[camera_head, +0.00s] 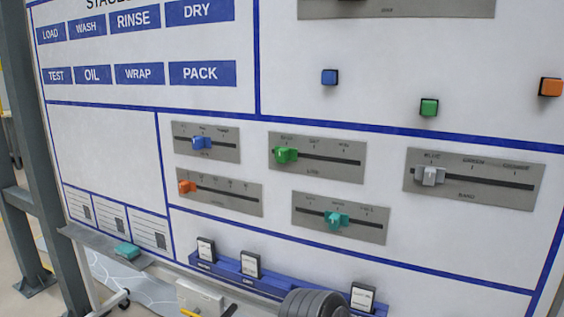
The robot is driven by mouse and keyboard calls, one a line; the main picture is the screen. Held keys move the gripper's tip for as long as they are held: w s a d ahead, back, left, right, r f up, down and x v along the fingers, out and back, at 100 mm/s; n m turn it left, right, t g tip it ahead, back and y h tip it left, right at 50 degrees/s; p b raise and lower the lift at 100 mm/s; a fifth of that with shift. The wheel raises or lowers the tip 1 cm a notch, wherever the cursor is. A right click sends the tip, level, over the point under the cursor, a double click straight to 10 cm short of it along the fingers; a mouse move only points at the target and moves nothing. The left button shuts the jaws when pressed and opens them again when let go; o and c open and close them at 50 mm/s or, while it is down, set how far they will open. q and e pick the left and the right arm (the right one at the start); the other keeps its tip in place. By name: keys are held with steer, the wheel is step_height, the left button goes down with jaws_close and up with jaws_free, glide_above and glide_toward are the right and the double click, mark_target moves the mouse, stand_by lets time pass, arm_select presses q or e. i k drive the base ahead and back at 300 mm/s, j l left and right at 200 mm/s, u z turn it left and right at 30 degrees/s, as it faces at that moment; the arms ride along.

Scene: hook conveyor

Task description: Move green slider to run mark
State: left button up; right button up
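The green slider (285,155) sits at the left end of the dark slot on its grey panel (340,173), in the middle of the board. The slot runs to the right of it. Three small marks stand above the slot; their lettering is too small to read surely, so I cannot tell which is run.
Nearby panels carry a blue slider (203,143), an orange slider (187,187), a teal slider (337,220) and a grey slider (429,176). Below is a blue rail (228,271) with small cards. A dark ridged rounded part (313,304) covers some of it.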

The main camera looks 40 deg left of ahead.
mark_target(283, 155)
steer(key=i, duration=0.5)
steer(key=u, duration=1.8)
